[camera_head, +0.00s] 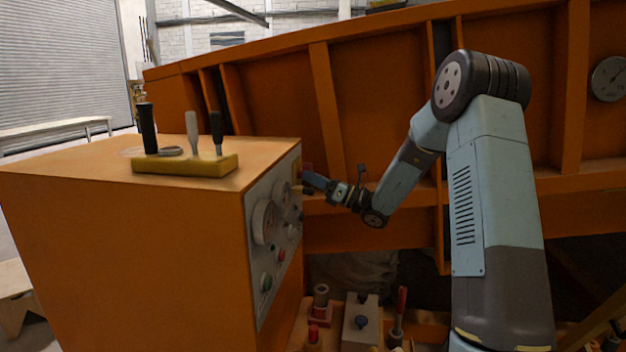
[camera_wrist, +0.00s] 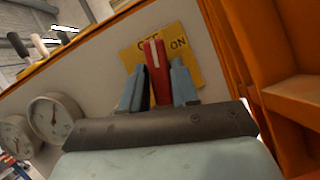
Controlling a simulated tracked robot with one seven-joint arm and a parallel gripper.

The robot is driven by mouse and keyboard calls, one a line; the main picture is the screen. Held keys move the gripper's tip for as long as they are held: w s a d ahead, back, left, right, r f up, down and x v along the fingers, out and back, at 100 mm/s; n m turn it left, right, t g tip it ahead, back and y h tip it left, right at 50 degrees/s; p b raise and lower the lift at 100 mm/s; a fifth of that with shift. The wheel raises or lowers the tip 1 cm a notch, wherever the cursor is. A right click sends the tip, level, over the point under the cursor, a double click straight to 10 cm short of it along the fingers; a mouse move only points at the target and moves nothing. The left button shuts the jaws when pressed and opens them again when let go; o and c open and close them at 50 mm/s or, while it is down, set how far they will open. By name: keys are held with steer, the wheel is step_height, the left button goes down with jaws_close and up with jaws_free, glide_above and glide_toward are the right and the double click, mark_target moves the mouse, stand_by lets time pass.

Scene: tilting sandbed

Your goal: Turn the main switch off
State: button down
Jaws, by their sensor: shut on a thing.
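The main switch is a red handle (camera_wrist: 156,72) with a white stripe, in front of a yellow plate (camera_wrist: 187,48) lettered OFF and ON. In the wrist view the handle points up and slightly left, towards the OFF lettering, which it partly covers. My gripper (camera_wrist: 158,86) has a blue finger on each side of the handle and is shut on it. In the head view my gripper (camera_head: 308,179) is at the upper far end of the orange cabinet's (camera_head: 120,230) grey panel (camera_head: 262,295), where the switch is mostly hidden.
Round gauges (camera_head: 265,221) and several buttons (camera_head: 266,282) are on the same panel. Levers (camera_head: 192,133) stand on a yellow block on top of the cabinet. The large orange sandbed wall (camera_head: 280,100) is close behind my arm. Valves and a red-handled lever (camera_head: 400,305) stand low in front.

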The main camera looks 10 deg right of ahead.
steer(key=shift+w+d+f+n+g+y, duration=0.15)
steer(key=shift+n+g, duration=0.4)
steer(key=shift+n, duration=0.55)
steer(key=shift+s+a+n+g+y, duration=0.1)
steer(key=shift+n+g+y, duration=0.15)
steer(key=shift+n+g, duration=0.6)
steer(key=shift+w+n, duration=0.1)
steer(key=shift+n, duration=0.45)
steer(key=c, duration=1)
jaws_free()
steer(key=shift+o, duration=0.2)
steer(key=shift+d, duration=0.1)
steer(key=v, duration=1.3)
steer(key=shift+d+f, duration=0.2)
steer(key=shift+f, duration=0.05)
